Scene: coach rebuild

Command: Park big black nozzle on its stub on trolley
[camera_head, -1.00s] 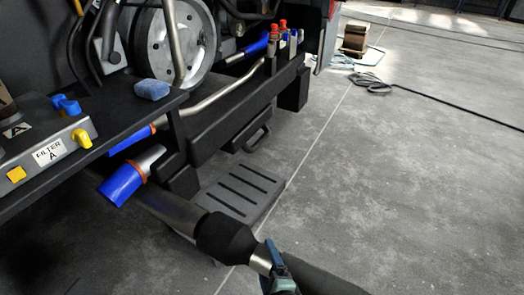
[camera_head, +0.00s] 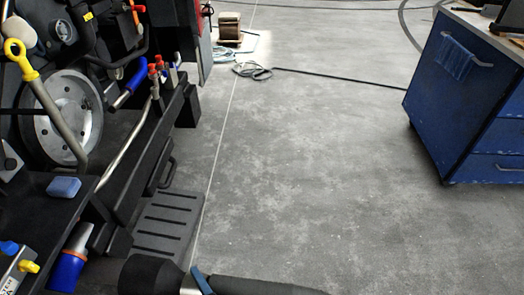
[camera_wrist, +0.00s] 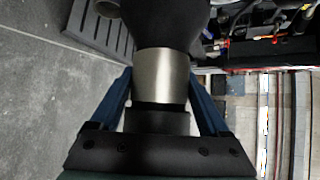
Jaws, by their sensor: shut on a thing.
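My gripper (camera_head: 203,283) is at the bottom of the head view. It is shut on the bright metal collar (camera_wrist: 162,75) of the big black nozzle (camera_head: 150,275). In the wrist view the two blue fingers stand on either side of the collar, and the black body of the nozzle (camera_wrist: 158,25) extends away beyond them. A blue trolley (camera_head: 468,95) with drawers stands at the right of the head view, well apart from my gripper. Dark items lie on its top, cut by the frame edge. I cannot make out a stub on it.
A dark machine side with a wheel (camera_head: 62,115), a blue sponge (camera_head: 63,187) and a slotted step (camera_head: 160,222) fills the left. A cable (camera_head: 330,77) and a wooden spool (camera_head: 229,27) lie on the floor at the back. Grey floor between machine and trolley is clear.

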